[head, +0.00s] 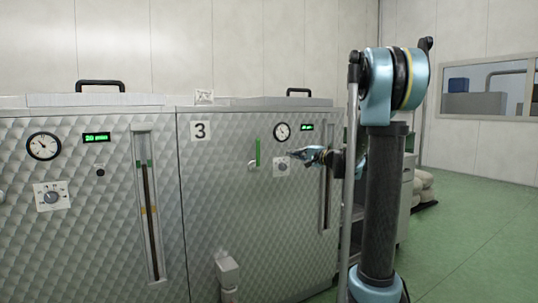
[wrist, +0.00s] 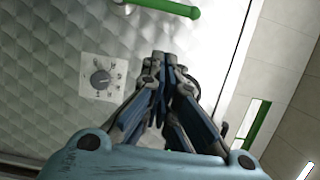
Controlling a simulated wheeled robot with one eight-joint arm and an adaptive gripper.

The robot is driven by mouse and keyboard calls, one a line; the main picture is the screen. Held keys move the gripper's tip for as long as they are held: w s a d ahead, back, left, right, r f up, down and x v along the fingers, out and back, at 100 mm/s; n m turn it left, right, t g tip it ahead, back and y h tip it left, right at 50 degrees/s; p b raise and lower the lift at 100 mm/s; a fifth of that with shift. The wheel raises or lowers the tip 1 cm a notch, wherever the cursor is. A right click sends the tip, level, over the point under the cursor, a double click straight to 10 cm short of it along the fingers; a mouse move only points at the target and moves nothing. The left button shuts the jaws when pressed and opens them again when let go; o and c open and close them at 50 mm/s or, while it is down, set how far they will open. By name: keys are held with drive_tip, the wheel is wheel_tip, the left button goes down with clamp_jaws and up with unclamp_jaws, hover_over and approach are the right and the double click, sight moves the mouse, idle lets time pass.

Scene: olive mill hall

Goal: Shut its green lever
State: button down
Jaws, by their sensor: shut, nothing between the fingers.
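The green lever (head: 257,152) stands upright on the quilted metal front of the cabinet marked 3 (head: 228,205), below and left of its round gauge. In the wrist view the green lever (wrist: 165,6) shows at the top edge, partly cut off, with a pale pivot at its left end. My gripper (head: 294,154) is in front of the cabinet, right of the lever and apart from it, near the dial. In the wrist view my gripper (wrist: 160,56) is shut and empty, its fingertips below the lever.
A dial plate (wrist: 102,79) is left of my fingers. A tall gauge slot (head: 327,185) runs down the cabinet's right side. A second cabinet (head: 80,230) stands at the left. A pipe stub (head: 228,272) juts out low. Green floor (head: 470,220) is open at the right.

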sight(258, 154)
drive_tip(key=s+a+x, duration=0.1)
drive_tip(key=s+x, duration=0.1)
drive_tip(key=x, duration=1.1)
drive_tip(key=shift+a, duration=0.35)
drive_tip(key=shift+s, duration=0.15)
